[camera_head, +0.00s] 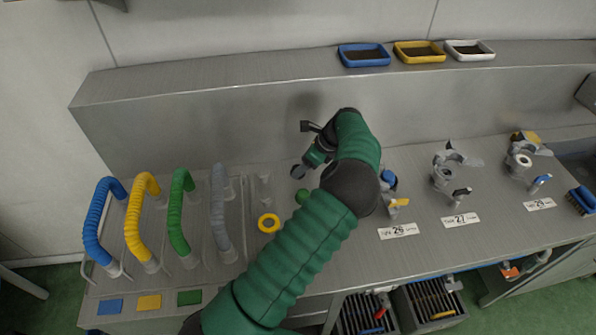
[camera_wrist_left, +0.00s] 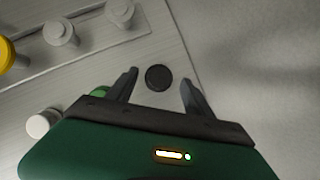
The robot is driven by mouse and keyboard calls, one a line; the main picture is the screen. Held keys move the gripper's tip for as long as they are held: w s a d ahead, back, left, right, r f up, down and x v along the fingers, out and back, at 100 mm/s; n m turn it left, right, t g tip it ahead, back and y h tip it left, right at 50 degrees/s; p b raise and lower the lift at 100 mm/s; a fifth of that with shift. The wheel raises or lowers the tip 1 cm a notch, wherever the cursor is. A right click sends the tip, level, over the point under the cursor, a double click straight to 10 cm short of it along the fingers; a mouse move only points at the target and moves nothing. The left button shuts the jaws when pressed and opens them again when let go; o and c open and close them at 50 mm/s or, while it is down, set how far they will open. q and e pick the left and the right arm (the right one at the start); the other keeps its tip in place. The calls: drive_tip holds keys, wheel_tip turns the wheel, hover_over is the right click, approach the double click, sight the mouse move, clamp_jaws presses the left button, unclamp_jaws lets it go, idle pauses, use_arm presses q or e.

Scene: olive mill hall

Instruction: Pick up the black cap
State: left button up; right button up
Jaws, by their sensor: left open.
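The black cap (camera_wrist_left: 158,77) is a small dark disc lying flat on the grey steel counter (camera_wrist_left: 170,35). In the left wrist view it lies between the two fingers of my left gripper (camera_wrist_left: 158,88), near their tips, with bare counter showing on both sides. My left gripper is open and empty. In the head view my left gripper (camera_head: 304,160) reaches down near the back wall of the bench, and the cap appears as a dark disc (camera_head: 298,172) at its tips. Its height above the counter is hard to judge. My right gripper is not in view.
A green knob (camera_head: 302,196) and a yellow ring (camera_head: 268,222) sit near the gripper. Pale pegs (camera_head: 265,180) and several coloured hoses (camera_head: 181,212) stand to the left. Numbered fittings (camera_head: 443,175) stand to the right. Small trays (camera_head: 418,60) rest on the upper ledge.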

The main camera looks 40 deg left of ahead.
use_arm(q)
drive_tip(key=shift+x, duration=1.05)
drive_tip(key=shift+w+d+r, duration=0.1)
drive_tip(key=c, duration=1.2)
drive_tip(key=shift+c, duration=0.2)
